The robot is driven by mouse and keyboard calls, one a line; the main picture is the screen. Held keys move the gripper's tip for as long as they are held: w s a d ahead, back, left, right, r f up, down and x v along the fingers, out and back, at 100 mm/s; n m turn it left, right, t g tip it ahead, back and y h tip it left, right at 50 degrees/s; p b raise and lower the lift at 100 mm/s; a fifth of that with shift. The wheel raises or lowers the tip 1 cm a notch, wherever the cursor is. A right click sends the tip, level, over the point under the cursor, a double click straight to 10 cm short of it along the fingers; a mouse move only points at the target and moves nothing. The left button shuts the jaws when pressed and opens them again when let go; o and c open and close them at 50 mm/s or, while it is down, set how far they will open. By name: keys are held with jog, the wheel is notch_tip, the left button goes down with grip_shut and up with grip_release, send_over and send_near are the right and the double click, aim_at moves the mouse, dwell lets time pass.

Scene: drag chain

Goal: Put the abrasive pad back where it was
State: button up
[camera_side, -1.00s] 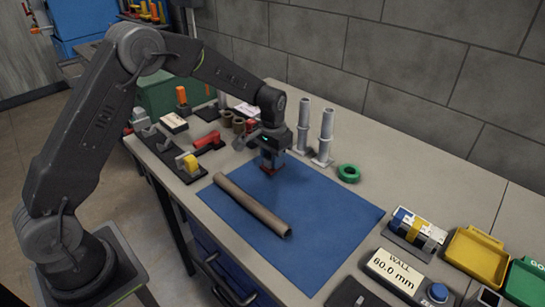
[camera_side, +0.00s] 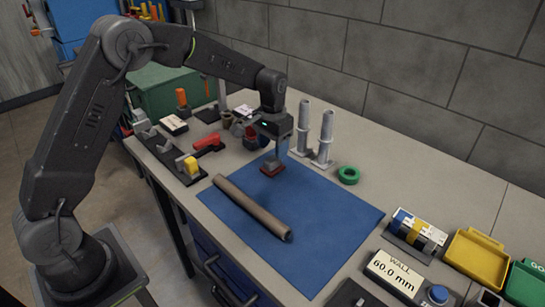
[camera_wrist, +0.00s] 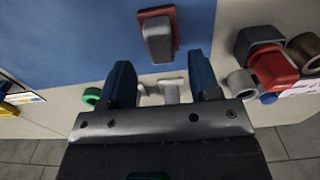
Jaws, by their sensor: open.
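The abrasive pad (camera_side: 272,168) appears to be the small red-based block with a grey grip on top. It lies on the far-left part of the blue mat (camera_side: 330,215), beyond the end of the brown tube. In the wrist view the pad (camera_wrist: 158,36) lies flat, ahead of my fingertips and outside them. My gripper (camera_side: 283,150) is open and empty, just above the pad in the side view. In the wrist view the gap between my fingers (camera_wrist: 162,72) holds nothing.
A brown tube (camera_side: 252,207) lies across the mat. Two grey posts (camera_side: 326,138) and a green ring (camera_side: 348,175) stand behind it. Cups and a red-and-grey item (camera_side: 251,138) crowd the left of my gripper. The mat's right part is clear.

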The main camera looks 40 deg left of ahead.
aim_at(272, 158)
notch_tip(272, 158, up, 7)
jog(key=s+d+r+t, duration=0.2)
jog(key=s+r+t, duration=0.1)
jog(key=s+r, duration=0.85)
jog(key=s+f+t, duration=0.2)
jog(key=s+f, duration=0.1)
jog(key=s, duration=1.5)
jog(key=shift+d+f+t, duration=0.15)
jog(key=shift+d+t, duration=0.15)
jog(key=shift+d, duration=0.15)
